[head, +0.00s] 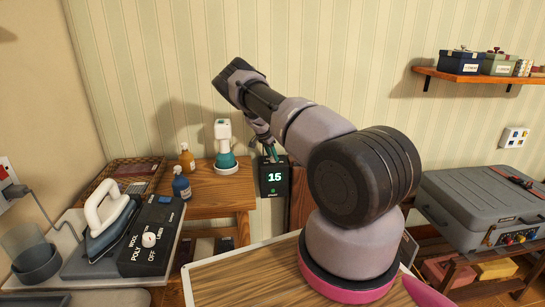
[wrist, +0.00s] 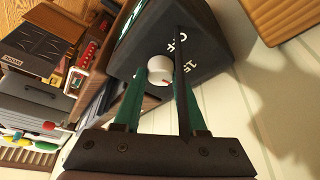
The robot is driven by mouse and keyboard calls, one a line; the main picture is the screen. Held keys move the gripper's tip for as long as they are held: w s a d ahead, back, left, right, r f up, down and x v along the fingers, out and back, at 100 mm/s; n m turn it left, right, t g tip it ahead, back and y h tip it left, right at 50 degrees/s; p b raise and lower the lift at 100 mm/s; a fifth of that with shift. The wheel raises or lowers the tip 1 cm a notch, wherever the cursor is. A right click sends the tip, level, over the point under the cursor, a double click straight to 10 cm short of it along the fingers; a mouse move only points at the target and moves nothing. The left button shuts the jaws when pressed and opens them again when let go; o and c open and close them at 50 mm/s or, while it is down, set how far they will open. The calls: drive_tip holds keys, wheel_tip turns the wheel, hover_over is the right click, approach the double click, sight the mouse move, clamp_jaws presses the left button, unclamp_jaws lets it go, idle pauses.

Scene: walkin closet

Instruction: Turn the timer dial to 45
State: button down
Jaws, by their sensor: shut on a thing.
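The timer is a dark box (head: 273,180) on the wall side beyond the small wooden table, with a green display reading 15 in the head view. In the wrist view its dark casing (wrist: 205,38) carries a small white dial (wrist: 160,70) with a red mark on it. In the head view my gripper (head: 267,148) is partly hidden by my arm.
A green-and-white bottle (head: 224,148), an amber bottle (head: 187,158) and a blue bottle (head: 181,184) stand left of the timer. An iron (head: 112,228) and a separate control box with a white knob (head: 149,239) are farther left. A grey case (head: 480,208) lies at right.

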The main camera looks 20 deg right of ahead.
drive_tip(key=shift+a+f, duration=0.1)
idle(0.3)
drive_tip(key=shift+c, duration=2.3)
unclamp_jaws()
drive_tip(key=v, duration=0.4)
drive_tip(key=shift+s+a+r, duration=0.15)
drive_tip(key=shift+a+r, duration=0.1)
drive_tip(key=shift+a, duration=0.2)
drive_tip(key=shift+s+a+r, duration=0.1)
drive_tip(key=shift+a+r, duration=0.15)
drive_tip(key=shift+a, duration=0.2)
drive_tip(key=s+a, duration=0.1)
drive_tip(key=a, duration=0.2)
drive_tip(key=s+a, duration=0.1)
drive_tip(key=a, duration=0.2)
drive_tip(key=s+a, duration=0.1)
drive_tip(key=a, duration=0.3)
drive_tip(key=shift+s, duration=0.15)
